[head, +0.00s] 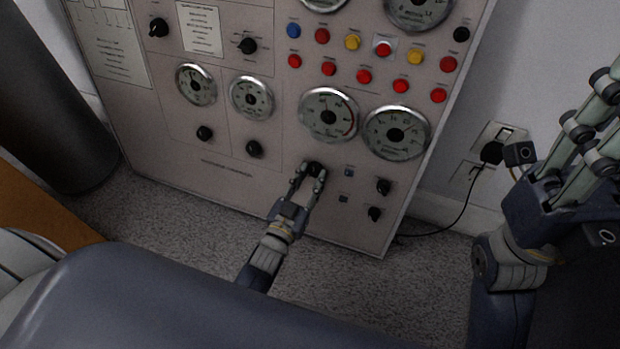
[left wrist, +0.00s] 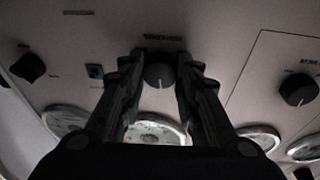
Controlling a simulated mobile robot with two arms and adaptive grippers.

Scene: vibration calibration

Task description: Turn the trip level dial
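The dark round dial (head: 314,168) sits low on the beige control panel, below the large gauges. In the left wrist view the dial (left wrist: 159,75) has a short white pointer mark and a small label above it, too blurred to read. My left gripper (head: 312,175) reaches up to the dial, with one finger on each side. In the left wrist view the fingertips of my left gripper (left wrist: 161,66) lie close against the dial's sides; whether they press on it I cannot tell. My right gripper (head: 600,120) is at the right edge, away from the panel, fingers apart and empty.
Two small knobs (head: 383,187) (head: 374,213) and small square buttons (head: 348,172) sit right of the dial. Round gauges (head: 328,114) and red and yellow buttons (head: 364,76) are above. A black cable (head: 462,208) runs from a wall socket at the right.

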